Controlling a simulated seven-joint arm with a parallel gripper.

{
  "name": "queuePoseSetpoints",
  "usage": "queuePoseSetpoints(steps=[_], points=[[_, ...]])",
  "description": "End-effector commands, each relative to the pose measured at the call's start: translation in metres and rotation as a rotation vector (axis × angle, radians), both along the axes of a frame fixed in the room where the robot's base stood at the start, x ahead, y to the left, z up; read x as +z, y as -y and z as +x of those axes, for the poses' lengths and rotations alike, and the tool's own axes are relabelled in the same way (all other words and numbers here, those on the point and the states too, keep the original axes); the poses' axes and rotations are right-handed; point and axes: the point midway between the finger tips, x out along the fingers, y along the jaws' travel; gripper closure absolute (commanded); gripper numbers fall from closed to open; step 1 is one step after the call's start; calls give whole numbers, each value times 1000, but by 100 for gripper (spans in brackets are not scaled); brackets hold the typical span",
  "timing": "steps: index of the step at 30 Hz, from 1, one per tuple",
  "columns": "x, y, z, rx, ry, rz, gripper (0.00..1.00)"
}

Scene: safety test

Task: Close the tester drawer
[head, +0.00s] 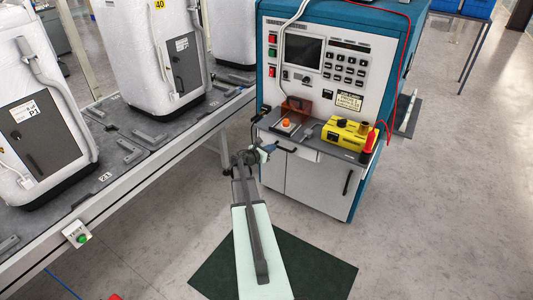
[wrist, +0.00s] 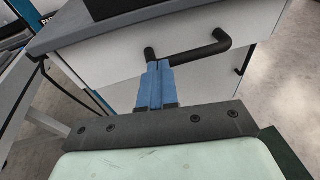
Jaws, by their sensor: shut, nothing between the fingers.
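The tester (head: 330,75) is a blue and white cabinet with a screen and buttons, at the upper middle of the head view. Its drawer (head: 304,152) has a white front and a dark handle, just under the grey worktop. In the wrist view the drawer front (wrist: 100,58) and its black bar handle (wrist: 205,49) fill the upper middle. How far the drawer stands out is hard to tell. My gripper (wrist: 157,66) is shut and empty, its blue fingertips at the handle's left end. Contact is unclear. In the head view my gripper (head: 267,149) is small and partly hidden.
A conveyor (head: 150,140) with white units runs along the left. A dark mat (head: 310,270) lies on the floor. The right floor is clear.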

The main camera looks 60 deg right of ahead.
Motion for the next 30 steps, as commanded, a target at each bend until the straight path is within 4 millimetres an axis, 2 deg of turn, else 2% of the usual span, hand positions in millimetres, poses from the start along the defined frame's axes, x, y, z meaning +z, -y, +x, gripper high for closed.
queuePoseSetpoints(steps=[1, 8, 14, 17, 30], points=[[1, 7, 0, -2, -2, -6, 100], [2, 10, 0, -3, -3, -9, 100], [4, 4, 1, -3, -2, -10, 100], [6, -10, 3, -1, -2, -8, 100], [22, -97, 17, 4, 0, -2, 100]])
